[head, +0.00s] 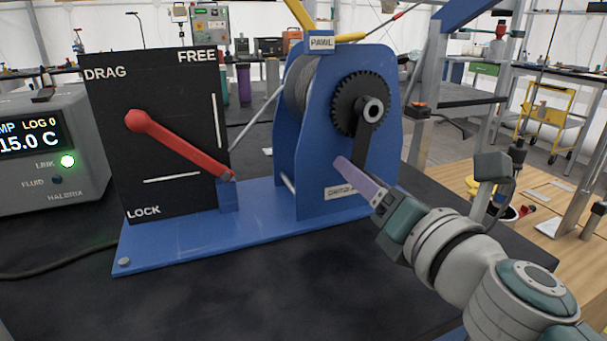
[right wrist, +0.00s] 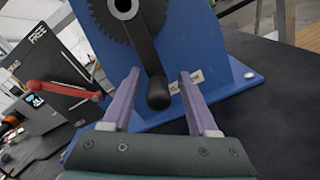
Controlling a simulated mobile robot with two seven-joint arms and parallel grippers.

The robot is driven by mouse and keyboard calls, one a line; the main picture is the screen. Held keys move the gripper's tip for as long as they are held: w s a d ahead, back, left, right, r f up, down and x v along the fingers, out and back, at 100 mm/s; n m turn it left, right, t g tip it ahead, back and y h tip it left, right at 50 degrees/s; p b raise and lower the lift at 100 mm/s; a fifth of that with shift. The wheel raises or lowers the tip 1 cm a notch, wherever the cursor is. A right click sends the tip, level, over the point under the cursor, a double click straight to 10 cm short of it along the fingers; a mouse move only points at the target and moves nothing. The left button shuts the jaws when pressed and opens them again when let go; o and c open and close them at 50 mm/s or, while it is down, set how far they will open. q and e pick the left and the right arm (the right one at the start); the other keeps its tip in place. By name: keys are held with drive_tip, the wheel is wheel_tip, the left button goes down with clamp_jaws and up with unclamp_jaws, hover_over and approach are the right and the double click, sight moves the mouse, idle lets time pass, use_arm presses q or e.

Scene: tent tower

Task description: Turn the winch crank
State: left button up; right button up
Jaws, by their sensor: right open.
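The winch (head: 330,115) is a blue frame with a grey cable drum and a black toothed gear. Its black crank (head: 366,135) hangs down from the hub, its lower part partly hidden behind my gripper in the head view. In the right wrist view the crank's rounded handle (right wrist: 158,94) shows between the purple fingers. My right gripper (head: 350,174) is open around the handle, with a gap on both sides in the right wrist view (right wrist: 160,74). Whether the fingers touch the handle is not clear. My left gripper is out of view.
A black panel (head: 165,110) marked DRAG, FREE and LOCK, with a red lever (head: 180,146), stands left of the winch on the blue base plate (head: 180,235). A grey display box (head: 60,195) is at the far left. The dark table (head: 260,290) in front is clear.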

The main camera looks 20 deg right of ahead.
drive_tip(key=s, duration=0.8)
drive_tip(key=shift+s+d+f, duration=0.1)
drive_tip(key=shift+s+d, duration=0.1)
drive_tip(key=shift+d, duration=0.05)
drive_tip(key=shift+s, duration=0.7)
